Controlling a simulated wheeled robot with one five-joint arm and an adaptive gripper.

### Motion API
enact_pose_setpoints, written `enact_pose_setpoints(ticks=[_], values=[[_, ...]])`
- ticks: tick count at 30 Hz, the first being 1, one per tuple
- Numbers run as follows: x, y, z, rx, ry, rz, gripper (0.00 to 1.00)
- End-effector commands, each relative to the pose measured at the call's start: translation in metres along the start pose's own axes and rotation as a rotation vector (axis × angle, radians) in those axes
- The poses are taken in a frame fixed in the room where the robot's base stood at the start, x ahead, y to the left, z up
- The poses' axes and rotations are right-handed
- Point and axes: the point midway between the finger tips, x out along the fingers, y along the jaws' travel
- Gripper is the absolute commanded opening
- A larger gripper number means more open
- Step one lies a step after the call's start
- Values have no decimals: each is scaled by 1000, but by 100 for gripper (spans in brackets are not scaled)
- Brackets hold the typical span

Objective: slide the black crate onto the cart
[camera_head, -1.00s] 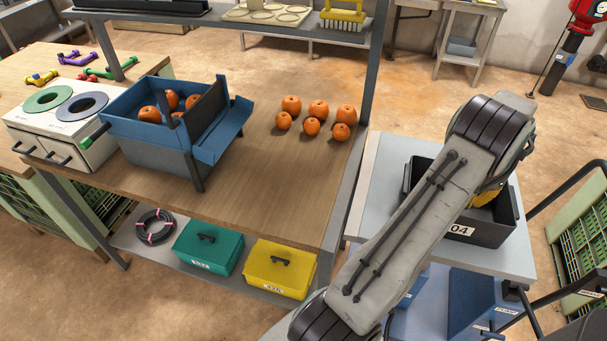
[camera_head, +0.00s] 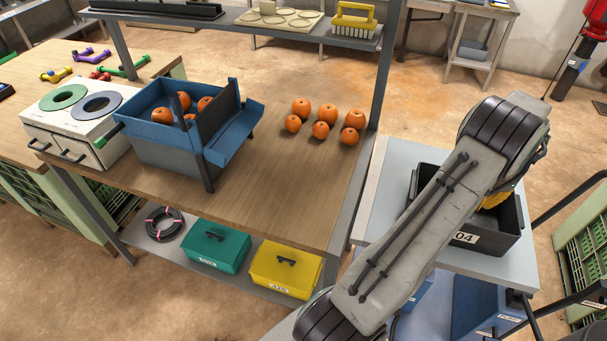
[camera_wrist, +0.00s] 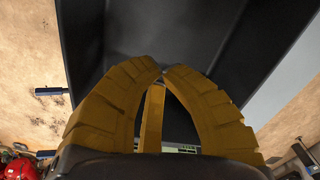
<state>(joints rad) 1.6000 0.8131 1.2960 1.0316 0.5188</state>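The black crate (camera_head: 485,241), with a white label ending in "04" on its near side, sits on a light grey top (camera_head: 393,170) at the right. Dark tubular rails (camera_head: 563,201) stand right of that top; I cannot tell for certain whether they belong to the cart. My arm covers the crate's left part. In the wrist view, the yellow fingers of my gripper (camera_wrist: 163,70) have their tips nearly together, in front of the crate's dark inner surface (camera_wrist: 160,30). Nothing shows between the tips. I cannot tell whether the fingers touch the crate.
A wooden workbench (camera_head: 280,180) stands left of the grey top, with a blue bin (camera_head: 165,135) and several oranges (camera_head: 321,130). Teal (camera_head: 217,249) and yellow (camera_head: 287,271) boxes are on its lower shelf. Green slatted crates (camera_head: 588,240) stand at the far right.

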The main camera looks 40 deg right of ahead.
Motion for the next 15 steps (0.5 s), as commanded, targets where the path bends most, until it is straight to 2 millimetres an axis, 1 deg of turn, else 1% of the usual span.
enact_pose_setpoints(ticks=[1, 15], values=[[-7, 0, 0, 0, 1, 0, 0], [-40, 0, 0, 0, 0, 0, 0]])
